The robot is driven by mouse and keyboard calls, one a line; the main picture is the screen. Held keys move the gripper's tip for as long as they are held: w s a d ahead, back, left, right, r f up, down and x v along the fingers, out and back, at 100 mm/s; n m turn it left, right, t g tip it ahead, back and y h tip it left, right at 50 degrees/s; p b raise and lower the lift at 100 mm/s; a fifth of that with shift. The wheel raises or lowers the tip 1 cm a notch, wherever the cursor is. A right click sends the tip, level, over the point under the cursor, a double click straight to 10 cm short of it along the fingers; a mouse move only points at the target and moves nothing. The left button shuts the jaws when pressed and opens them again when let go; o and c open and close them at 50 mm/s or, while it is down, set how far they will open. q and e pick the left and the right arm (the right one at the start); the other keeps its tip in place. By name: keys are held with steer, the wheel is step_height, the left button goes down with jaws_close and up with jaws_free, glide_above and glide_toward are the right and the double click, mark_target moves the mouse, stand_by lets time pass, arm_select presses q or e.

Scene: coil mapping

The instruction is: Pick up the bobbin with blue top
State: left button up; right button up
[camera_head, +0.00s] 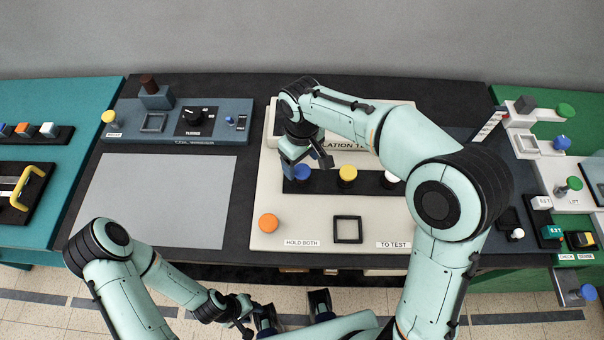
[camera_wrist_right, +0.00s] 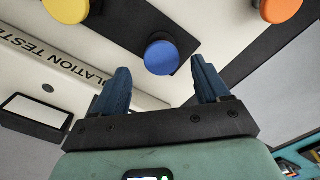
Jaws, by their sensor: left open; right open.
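The bobbin with the blue top (camera_head: 303,172) stands at the left end of a black strip on the pale test panel (camera_head: 285,213). My right gripper (camera_head: 307,163) is open just above and around it in the head view, partly covering it. In the right wrist view the blue top (camera_wrist_right: 162,57) lies just beyond the gap between the open fingers (camera_wrist_right: 160,78), which hold nothing. My left gripper (camera_head: 292,311) is open and empty, low in the head view in front of the table edge.
A yellow-topped bobbin (camera_head: 348,174) and a white-topped one (camera_head: 389,180) stand on the same strip, the latter partly behind my right arm. An orange round top (camera_head: 268,223) and a black square frame (camera_head: 347,229) are nearer. A bare grey mat (camera_head: 160,198) lies left.

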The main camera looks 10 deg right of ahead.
mark_target(302, 170)
steer(key=f, duration=0.4)
steer(key=shift+s+f, duration=0.2)
steer(key=shift+f, duration=0.05)
steer(key=shift+c, duration=0.2)
steer(key=c, duration=1.1)
steer(key=shift+r, duration=0.1)
